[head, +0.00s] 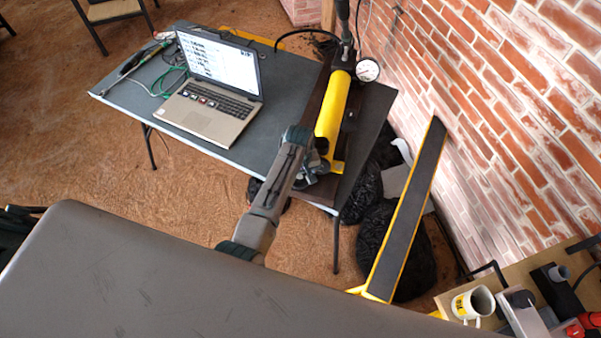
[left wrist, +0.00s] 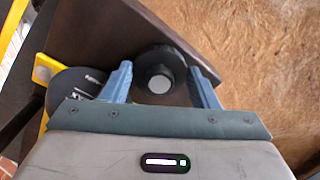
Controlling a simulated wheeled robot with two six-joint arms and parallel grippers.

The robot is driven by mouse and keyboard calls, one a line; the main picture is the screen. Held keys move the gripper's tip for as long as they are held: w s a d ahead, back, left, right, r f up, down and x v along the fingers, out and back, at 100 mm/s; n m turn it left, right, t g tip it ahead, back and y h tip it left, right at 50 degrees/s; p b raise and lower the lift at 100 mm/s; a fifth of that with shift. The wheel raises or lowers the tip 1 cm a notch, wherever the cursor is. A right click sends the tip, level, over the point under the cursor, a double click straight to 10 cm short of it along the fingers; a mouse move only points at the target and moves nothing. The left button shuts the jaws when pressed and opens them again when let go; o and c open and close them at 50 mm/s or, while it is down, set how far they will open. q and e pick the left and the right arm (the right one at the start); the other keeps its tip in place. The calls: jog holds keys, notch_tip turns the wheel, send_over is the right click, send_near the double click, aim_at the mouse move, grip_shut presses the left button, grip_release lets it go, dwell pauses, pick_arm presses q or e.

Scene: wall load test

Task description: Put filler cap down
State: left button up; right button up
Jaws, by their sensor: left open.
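A black round filler cap (left wrist: 165,63) with a pale grey centre shows in the left wrist view, on the dark brown board (left wrist: 105,25) near its edge. My left gripper (left wrist: 159,72) is open, with one blue finger on each side of the cap. Whether the fingers touch it I cannot tell. In the head view my left gripper (head: 308,174) is at the near end of the yellow pump cylinder (head: 332,110), over the table's near right corner; the cap is not clearly visible there. My right gripper is not in view.
An open laptop (head: 215,85) and cables stand on the grey folding table (head: 285,75). A pressure gauge (head: 368,70) is behind the pump. A mug (head: 473,304) stands lower right.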

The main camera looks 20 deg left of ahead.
aim_at(300, 179)
pick_arm(q)
jog(key=o, duration=0.8)
jog(key=shift+o, duration=0.9)
jog(key=shift+s+r, duration=0.1)
jog(key=shift+s, duration=0.1)
jog(key=shift+s+r, duration=0.1)
jog(key=shift+s, duration=0.05)
jog(key=shift+r, duration=0.15)
jog(key=shift+w+r+b, duration=0.2)
jog(key=shift+r+b, duration=0.1)
jog(key=shift+r, duration=0.05)
notch_tip(300, 179, up, 11)
jog(key=b, duration=0.3)
jog(key=shift+s, duration=0.15)
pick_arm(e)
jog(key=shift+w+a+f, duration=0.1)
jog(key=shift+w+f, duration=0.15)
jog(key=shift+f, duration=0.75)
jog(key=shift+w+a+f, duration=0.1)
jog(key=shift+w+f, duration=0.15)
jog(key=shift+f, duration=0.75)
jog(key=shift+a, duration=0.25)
